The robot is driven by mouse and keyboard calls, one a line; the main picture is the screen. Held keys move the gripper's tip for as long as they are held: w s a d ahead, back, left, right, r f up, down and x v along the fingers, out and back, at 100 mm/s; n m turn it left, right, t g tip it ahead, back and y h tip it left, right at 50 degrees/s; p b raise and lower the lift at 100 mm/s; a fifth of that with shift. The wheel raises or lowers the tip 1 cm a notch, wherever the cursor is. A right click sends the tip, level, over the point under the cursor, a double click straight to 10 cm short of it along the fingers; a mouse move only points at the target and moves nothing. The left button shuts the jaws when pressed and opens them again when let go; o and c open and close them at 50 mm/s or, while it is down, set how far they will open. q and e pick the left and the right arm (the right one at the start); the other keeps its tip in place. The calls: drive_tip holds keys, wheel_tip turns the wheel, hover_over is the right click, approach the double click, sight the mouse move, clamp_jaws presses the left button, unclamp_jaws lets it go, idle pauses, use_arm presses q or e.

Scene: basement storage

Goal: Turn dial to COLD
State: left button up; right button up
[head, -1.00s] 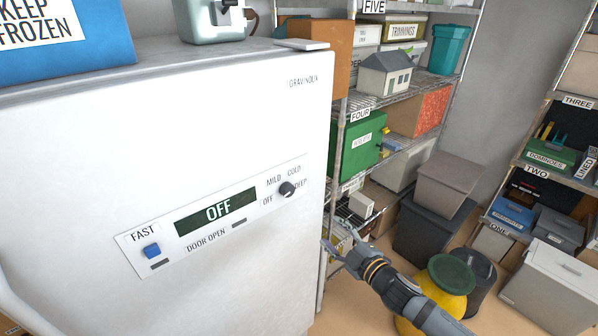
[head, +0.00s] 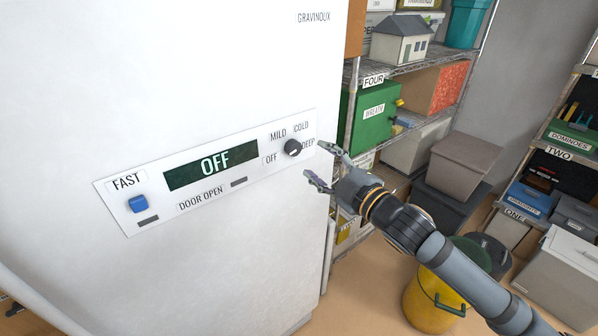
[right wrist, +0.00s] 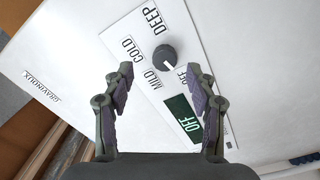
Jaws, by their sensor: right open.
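The black dial (head: 292,147) sits on the white control panel (head: 150,222) of the white freezer, with the labels OFF, MILD, COLD and DEEP around it. The display (head: 212,165) reads OFF. In the right wrist view the dial (right wrist: 165,57) has a white mark that points toward OFF. My right gripper (head: 322,165) is open and empty, just right of the dial and apart from it. In the right wrist view its two fingers (right wrist: 160,88) are spread, with the dial ahead between and beyond the tips. My left gripper is not in view.
A blue FAST button (head: 138,204) is at the panel's left end. The space before the panel is clear.

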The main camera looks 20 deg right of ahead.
sight(296, 150)
drive_tip(key=w+a+b, duration=0.1)
drive_tip(key=b, duration=0.3)
drive_tip(key=shift+w+a+y, duration=0.25)
drive_tip(key=shift+w+y, duration=0.05)
drive_tip(key=shift+w, duration=0.45)
drive_tip(key=shift+w+a+r+n, duration=0.1)
drive_tip(key=shift+w+a+n, duration=0.2)
drive_tip(key=shift+w+a, duration=0.25)
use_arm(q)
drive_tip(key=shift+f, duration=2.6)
use_arm(e)
drive_tip(key=shift+x, duration=1.25)
drive_tip(key=shift+s+d, duration=0.1)
drive_tip(key=c, duration=1.1)
use_arm(q)
drive_tip(key=shift+p, duration=0.3)
use_arm(e)
drive_tip(key=shift+c, duration=0.2)
